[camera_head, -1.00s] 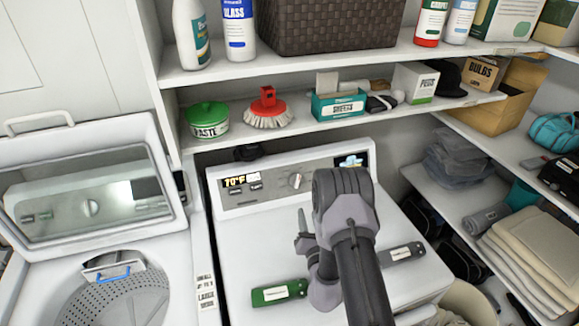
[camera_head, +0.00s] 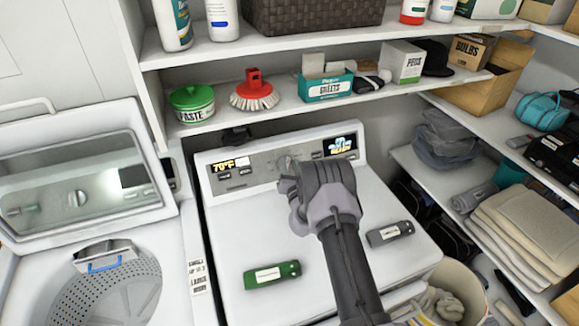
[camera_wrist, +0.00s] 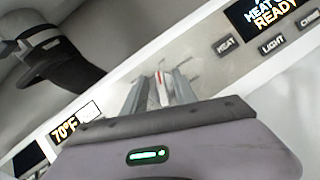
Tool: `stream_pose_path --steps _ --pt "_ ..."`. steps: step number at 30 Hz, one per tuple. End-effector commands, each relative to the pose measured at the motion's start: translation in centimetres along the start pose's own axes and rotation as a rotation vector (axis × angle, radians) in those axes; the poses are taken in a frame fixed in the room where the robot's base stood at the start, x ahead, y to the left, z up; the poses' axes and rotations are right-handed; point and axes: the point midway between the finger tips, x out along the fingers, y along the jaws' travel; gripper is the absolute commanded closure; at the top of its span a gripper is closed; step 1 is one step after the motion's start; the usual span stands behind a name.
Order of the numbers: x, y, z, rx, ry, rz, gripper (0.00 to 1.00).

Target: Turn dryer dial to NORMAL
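The dryer (camera_head: 235,228) is the white machine in the middle of the head view. Its control panel (camera_head: 262,171) runs along the back, with the dial (camera_head: 283,161) partly hidden behind my gripper (camera_head: 287,172). In the wrist view the pale dial (camera_wrist: 162,84) shows a red mark, between the two fingers of my gripper (camera_wrist: 160,90). The fingers are apart, one on each side of the dial. I cannot tell whether they touch it. No NORMAL marking is readable around the dial.
The panel has a 70°F display (camera_head: 222,166) and a lit display (camera_head: 340,145). A green device (camera_head: 272,275) and a grey device (camera_head: 390,234) lie on the dryer top. A shelf (camera_head: 290,112) with paste, brush and boxes overhangs behind. An open washer (camera_head: 170,262) stands left.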

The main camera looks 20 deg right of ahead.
Motion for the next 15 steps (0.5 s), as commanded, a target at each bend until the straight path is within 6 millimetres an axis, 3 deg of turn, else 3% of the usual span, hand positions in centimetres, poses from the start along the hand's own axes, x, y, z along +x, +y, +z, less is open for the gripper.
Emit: stream_pose_path --steps 1,5,15 --pt "-0.01 0.00 0.01 0.000 0.000 0.000 0.74" --pt "-0.02 0.01 0.00 0.000 0.000 0.000 1.00" --pt "-0.04 -0.05 -0.07 -0.013 0.000 0.006 1.00"
